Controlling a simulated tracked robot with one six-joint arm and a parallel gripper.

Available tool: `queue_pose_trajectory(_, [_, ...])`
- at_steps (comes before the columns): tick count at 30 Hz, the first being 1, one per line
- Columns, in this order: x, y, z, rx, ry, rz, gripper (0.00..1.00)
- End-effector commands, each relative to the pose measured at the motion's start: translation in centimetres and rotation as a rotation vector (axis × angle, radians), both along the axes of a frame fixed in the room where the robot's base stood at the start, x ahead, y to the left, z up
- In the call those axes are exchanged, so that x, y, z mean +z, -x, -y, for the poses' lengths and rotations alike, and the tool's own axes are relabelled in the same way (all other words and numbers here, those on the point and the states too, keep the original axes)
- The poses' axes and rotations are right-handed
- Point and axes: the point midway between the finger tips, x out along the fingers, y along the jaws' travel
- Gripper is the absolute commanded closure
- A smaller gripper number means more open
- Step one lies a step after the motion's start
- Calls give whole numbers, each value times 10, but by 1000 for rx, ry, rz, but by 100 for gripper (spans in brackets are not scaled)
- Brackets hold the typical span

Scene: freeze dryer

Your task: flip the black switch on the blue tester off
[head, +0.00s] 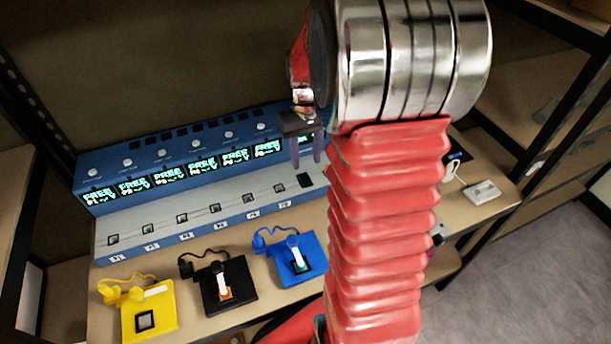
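The long blue tester (180,150) stands at the back of the bench, with a row of lit displays reading FREE, several knobs and a pale front ledge. A small black part (306,180), which looks like the black switch, sits at the right end of the ledge. Its on or off position is too small to tell. My gripper (307,162) points down just above and behind this part in the picture. Its two fingers are apart with nothing seen between them. I cannot tell whether they touch the tester. My arm hides the tester's right end.
In front of the tester lie a yellow pad (150,311), a black pad (226,284) and a blue pad (297,259), each with a cable. A white device (482,192) lies at the right of the bench (508,191). Dark shelf posts flank both sides.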

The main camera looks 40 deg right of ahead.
Motion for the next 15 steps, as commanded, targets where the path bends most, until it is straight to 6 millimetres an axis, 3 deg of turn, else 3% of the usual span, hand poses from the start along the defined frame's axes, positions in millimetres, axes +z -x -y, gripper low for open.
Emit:
queue_pose_trajectory(9, [-50, 1, 0, -1, -2, -4, 62])
queue_pose_trajectory(15, [-72, 0, 0, -1, 0, -1, 62])
